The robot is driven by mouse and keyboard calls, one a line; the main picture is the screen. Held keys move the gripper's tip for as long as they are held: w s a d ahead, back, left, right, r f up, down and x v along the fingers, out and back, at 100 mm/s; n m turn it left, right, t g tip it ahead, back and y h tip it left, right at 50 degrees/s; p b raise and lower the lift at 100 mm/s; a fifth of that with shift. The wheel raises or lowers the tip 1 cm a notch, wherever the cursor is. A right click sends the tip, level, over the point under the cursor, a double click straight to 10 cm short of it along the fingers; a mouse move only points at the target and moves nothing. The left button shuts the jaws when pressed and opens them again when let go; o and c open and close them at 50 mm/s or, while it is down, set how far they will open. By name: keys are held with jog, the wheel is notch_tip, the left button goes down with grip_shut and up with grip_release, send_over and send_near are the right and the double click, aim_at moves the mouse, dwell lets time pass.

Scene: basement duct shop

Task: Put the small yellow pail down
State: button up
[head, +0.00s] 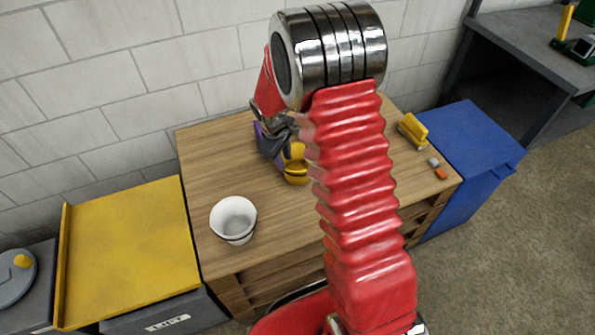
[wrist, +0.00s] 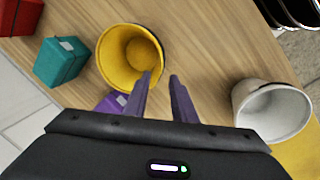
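The small yellow pail (wrist: 128,55) stands on the wooden bench, its open mouth towards the wrist camera. In the head view the yellow pail (head: 296,172) is partly hidden by my red arm. My gripper (wrist: 160,76) has its two purple fingers apart, with bench wood showing between them. The left fingertip overlaps the pail's near rim and the right one is just outside the pail. I cannot tell whether either touches it. In the head view my gripper (head: 276,138) is close beside the pail, its fingers mostly hidden.
A white pail (head: 233,220) stands on the bench (head: 190,158) at front left. Teal (wrist: 60,62), red (wrist: 20,15) and purple (wrist: 110,103) blocks lie near the yellow pail. Bare wood lies between the pails.

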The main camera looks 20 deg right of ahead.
aim_at(287, 169)
jog(key=shift+w+d+f, duration=0.1)
jog(key=shift+d+f, duration=0.1)
jog(key=shift+f, duration=0.65)
jog(key=shift+d+f, duration=0.15)
jog(key=shift+f, duration=0.7)
jog(key=shift+w+d+f, duration=0.1)
jog(key=shift+d+f, duration=0.1)
jog(key=shift+f, duration=0.65)
jog(key=shift+c, duration=0.3)
grip_shut()
